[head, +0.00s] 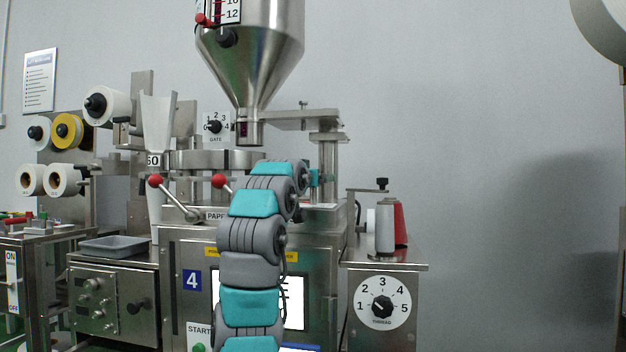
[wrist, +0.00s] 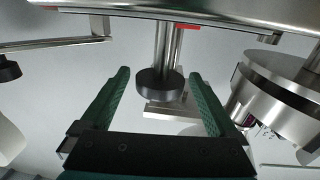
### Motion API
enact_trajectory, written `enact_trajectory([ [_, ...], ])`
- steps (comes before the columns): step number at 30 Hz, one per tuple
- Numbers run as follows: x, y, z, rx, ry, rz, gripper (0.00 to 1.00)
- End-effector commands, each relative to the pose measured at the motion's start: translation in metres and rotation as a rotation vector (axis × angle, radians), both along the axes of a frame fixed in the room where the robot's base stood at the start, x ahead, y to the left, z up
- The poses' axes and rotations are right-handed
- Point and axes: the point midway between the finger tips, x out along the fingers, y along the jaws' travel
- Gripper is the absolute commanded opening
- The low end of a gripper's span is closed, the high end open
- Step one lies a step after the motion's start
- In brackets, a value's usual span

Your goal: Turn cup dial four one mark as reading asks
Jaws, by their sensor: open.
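My gripper (wrist: 160,80) is open in the wrist view, with one green finger on each side of a dark round knob (wrist: 160,84) on a metal post. No marks show on this knob, and I cannot tell if it is the cup dial or if the fingers touch it. In the head view my arm reaches to the machine with the blue plate 4 (head: 191,280), and the gripper is mostly hidden behind it. The machine's white screen (head: 294,303) is partly covered by my arm, and no reading is legible.
A steel hopper (head: 252,55) hangs above my arm. A gate dial (head: 214,127) and two red-balled levers (head: 155,181) are to the left. A thread dial (head: 381,303) and a thread spool (head: 385,228) are to the right. The wall side at far right is clear.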

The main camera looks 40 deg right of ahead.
Motion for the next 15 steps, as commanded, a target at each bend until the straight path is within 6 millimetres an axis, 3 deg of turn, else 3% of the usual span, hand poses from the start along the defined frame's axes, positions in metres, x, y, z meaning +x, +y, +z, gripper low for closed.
enact_trajectory([
  [15,-0.038,0.055,-0.003,0.001,-0.002,0.003,0.95],
])
